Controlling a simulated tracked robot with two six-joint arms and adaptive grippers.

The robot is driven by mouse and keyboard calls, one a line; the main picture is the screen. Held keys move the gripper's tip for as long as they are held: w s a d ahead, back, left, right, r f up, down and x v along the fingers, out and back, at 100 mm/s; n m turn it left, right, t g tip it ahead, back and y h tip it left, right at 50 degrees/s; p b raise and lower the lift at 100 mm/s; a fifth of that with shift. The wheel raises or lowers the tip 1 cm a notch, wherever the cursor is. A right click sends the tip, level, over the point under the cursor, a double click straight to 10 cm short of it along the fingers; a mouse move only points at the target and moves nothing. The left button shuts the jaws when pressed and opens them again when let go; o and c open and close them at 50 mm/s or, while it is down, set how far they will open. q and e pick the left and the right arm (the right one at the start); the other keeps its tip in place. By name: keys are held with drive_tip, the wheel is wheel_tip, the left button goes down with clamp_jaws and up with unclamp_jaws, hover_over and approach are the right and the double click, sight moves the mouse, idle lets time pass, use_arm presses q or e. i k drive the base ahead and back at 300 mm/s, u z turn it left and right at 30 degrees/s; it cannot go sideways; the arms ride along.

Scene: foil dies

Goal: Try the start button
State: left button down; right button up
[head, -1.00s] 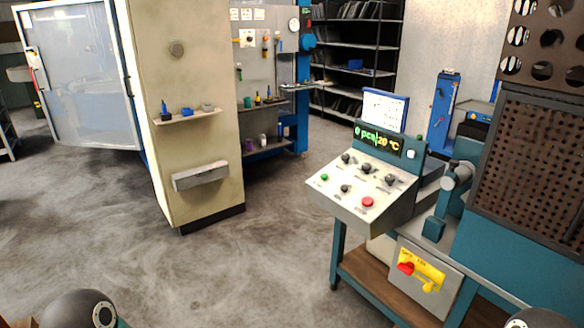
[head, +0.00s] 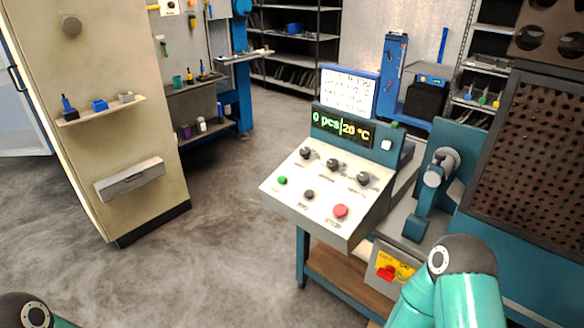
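The control panel (head: 290,215) stands right of centre, its sloped light face turned toward me. A small green button (head: 282,180), likely the start button, sits at its left edge. A black button (head: 309,195) and a larger red button (head: 340,211) sit along the front. Several black knobs (head: 332,166) line the back. The display (head: 342,128) above reads 0 pcs and 20 °C. Part of my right arm shows at the lower right and a bit of my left arm at the lower left. Neither gripper is in view, and nothing touches the panel.
A yellow switch plate with a red handle (head: 386,273) is below the panel, partly covered by my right arm. A perforated guard (head: 530,160) stands on the right. A beige cabinet (head: 100,190) stands on the left. The floor (head: 220,240) between cabinet and panel is clear.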

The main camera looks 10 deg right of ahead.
sight(282, 180)
drive_tip(key=z, duration=0.35)
drive_tip(key=i, duration=0.75)
drive_tip(key=z, duration=0.5)
drive_tip(key=k, duration=0.85)
drive_tip(key=z, duration=0.2)
drive_tip(key=i, duration=0.85)
drive_tip(key=u, duration=0.05)
